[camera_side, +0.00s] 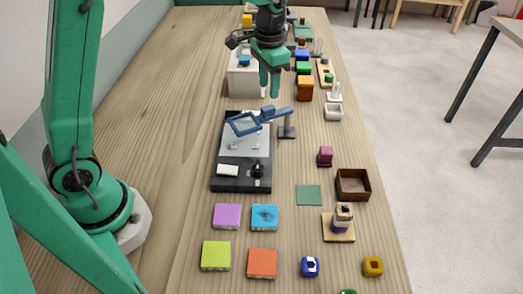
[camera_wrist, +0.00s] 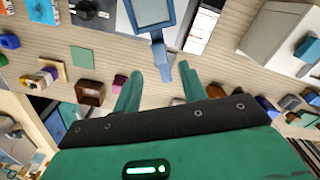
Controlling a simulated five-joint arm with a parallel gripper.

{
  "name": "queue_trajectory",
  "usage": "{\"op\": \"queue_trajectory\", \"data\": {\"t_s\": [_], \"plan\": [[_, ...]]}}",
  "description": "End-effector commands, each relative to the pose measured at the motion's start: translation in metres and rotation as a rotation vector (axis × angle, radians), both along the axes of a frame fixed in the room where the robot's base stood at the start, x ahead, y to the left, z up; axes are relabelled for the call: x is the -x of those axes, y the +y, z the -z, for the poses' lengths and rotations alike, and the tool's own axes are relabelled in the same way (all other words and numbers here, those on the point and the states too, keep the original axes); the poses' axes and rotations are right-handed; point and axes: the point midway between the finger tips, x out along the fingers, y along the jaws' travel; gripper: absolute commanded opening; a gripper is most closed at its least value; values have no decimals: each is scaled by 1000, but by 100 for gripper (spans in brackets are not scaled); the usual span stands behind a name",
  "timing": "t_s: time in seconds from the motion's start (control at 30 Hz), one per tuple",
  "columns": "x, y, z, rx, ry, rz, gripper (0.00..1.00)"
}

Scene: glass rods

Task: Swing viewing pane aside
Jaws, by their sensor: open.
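The viewing pane (camera_side: 243,123) is a blue frame with a blue arm ending in a handle (camera_side: 279,113) to the right. It sits over the far part of a dark tray (camera_side: 228,184) with a light grey surface. In the wrist view, the pane (camera_wrist: 153,13) is at the top, and its handle (camera_wrist: 162,59) points down between my fingertips. My gripper (camera_side: 270,93) is open, fingers down, just above and behind the handle in the side view. No contact shows. Its fingers (camera_wrist: 161,72) also show in the wrist view with nothing held.
A small dark stand (camera_side: 287,132) is right of the tray. A white box (camera_side: 244,82) stands behind it. A brown open box (camera_side: 353,186) is front right. Bare wood lies left.

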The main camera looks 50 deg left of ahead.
Motion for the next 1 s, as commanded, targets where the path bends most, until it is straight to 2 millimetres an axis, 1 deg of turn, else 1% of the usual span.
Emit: {"op": "queue_trajectory", "data": {"t_s": [0.4,0.5,0.7,0.97,1.0], "plan": [[1,0,49,0,3,0,42],[1,0,58,0,3,0,42],[1,0,69,-1,2,0,42],[1,0,69,0,1,0,42],[1,0,69,0,1,0,38]]}}
